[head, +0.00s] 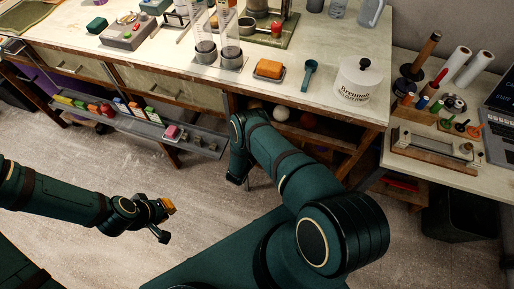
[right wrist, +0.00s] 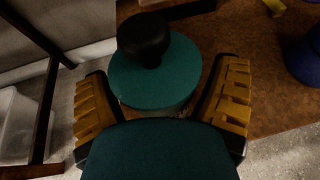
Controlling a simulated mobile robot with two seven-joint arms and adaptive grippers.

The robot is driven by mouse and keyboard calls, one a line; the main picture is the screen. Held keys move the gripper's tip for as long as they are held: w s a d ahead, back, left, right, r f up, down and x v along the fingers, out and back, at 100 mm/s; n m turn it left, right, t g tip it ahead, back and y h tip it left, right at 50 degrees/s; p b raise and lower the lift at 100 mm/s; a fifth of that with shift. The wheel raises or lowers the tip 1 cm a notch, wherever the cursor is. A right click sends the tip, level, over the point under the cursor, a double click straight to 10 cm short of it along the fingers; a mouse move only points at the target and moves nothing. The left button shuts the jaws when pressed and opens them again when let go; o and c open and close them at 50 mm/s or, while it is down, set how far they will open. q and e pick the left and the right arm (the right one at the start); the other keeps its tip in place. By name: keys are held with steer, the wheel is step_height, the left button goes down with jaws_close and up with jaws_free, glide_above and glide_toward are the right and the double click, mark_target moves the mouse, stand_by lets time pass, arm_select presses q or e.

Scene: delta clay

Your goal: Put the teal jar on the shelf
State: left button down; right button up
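The teal jar (right wrist: 183,82), with a round teal lid and black knob, shows in the right wrist view near the edge of a brown board (right wrist: 262,100). My right gripper (right wrist: 164,68) has its yellow-padded fingers spread on either side of the jar. A gap shows at the right finger, so it looks open around the jar. Contact on the left side is hard to tell. I cannot make out the jar in the head view. My left gripper (head: 164,220) is open and empty above the floor at the lower left.
The workbench (head: 335,112) holds a white lidded jar (head: 357,80), an orange-brown block (head: 269,69) and a teal scoop (head: 309,75). Below its top are open shelves with balls (head: 281,113). A rack of colored items (head: 140,112) runs along the front. A side table stands right.

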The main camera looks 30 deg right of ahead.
steer(key=shift+a+r, duration=0.15)
steer(key=shift+r, duration=0.05)
steer(key=p+v, duration=0.3)
steer(key=v, duration=0.7)
steer(key=s+a+r+m+g+y, duration=0.2)
steer(key=s+r+m+g+y, duration=0.15)
steer(key=s+m+g, duration=0.35)
steer(key=s+a+r+m+g+y, duration=0.3)
steer(key=s+m+g+y, duration=0.15)
steer(key=s, duration=0.45)
steer(key=a+r+m+y, duration=0.6)
steer(key=a+r+m, duration=0.1)
steer(key=a+r, duration=0.15)
steer(key=w+r+m+t+y, duration=0.1)
steer(key=w+r+m+t, duration=0.2)
steer(key=r+m+t, duration=0.2)
step_height(320, 180, up, 4)
steer(key=m, duration=0.2)
steer(key=shift+w+d+m+t, duration=0.3)
steer(key=shift+d+m+t, duration=0.05)
steer(key=shift+d, duration=0.05)
